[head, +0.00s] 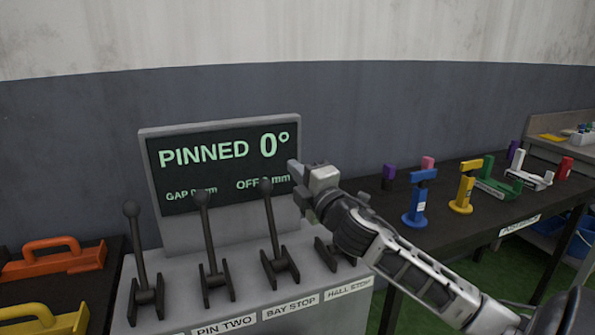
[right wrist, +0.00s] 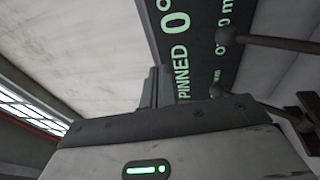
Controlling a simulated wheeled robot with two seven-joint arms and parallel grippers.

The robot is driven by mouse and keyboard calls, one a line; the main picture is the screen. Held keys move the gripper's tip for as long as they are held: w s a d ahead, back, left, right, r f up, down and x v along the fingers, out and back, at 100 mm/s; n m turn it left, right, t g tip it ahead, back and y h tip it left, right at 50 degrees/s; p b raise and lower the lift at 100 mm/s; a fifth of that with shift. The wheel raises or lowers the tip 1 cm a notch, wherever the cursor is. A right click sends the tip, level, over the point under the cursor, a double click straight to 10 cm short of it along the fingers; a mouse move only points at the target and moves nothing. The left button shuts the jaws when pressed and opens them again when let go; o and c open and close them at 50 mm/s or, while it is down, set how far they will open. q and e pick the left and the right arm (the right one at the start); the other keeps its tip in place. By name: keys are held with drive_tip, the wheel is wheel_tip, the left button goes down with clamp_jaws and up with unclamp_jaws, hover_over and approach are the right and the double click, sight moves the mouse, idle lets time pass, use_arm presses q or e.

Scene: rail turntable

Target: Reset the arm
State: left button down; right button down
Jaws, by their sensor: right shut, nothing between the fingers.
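My right gripper (head: 294,172) is shut and empty. It is raised in front of the right edge of the display (head: 205,165), above the lever console (head: 190,317). Its shut fingers (right wrist: 160,86) also show in the right wrist view, with the display (right wrist: 182,28) behind them. The display reads "PINNED 0°", with smaller gap and offset lines partly covered by lever knobs. My right arm comes in from the lower right and hides most of the hall stop lever (head: 325,254). My left gripper is not in view.
Upright levers stand on the console: a leftmost one (head: 138,250), pin two (head: 209,240) and bay stop (head: 273,223). Orange (head: 60,258) and yellow (head: 45,322) handled pieces lie at left. The dark table (head: 450,222) at right holds blue (head: 419,200), yellow (head: 464,188) and other coloured pieces.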

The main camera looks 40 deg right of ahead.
idle(0.3)
drive_tip(key=s+a+f+m+g+y, duration=0.1)
drive_tip(key=s+a+f+m+g, duration=0.15)
drive_tip(key=f, duration=0.45)
drive_tip(key=s+a+f+m+g+y, duration=0.1)
drive_tip(key=s+a+f, duration=0.1)
drive_tip(key=a+f, duration=0.35)
drive_tip(key=s+a+f+m+g+y, duration=0.1)
drive_tip(key=s+a+f+m, duration=0.1)
drive_tip(key=f, duration=0.7)
drive_tip(key=s+a+f+m+g+y, duration=0.3)
drive_tip(key=s+a+f+m+g, duration=0.2)
drive_tip(key=s+a+f, duration=0.8)
drive_tip(key=s+a+m, duration=0.2)
drive_tip(key=a+m, duration=0.1)
drive_tip(key=shift+s+a+f, duration=0.15)
drive_tip(key=shift+s+a, duration=0.2)
drive_tip(key=shift+a, duration=0.05)
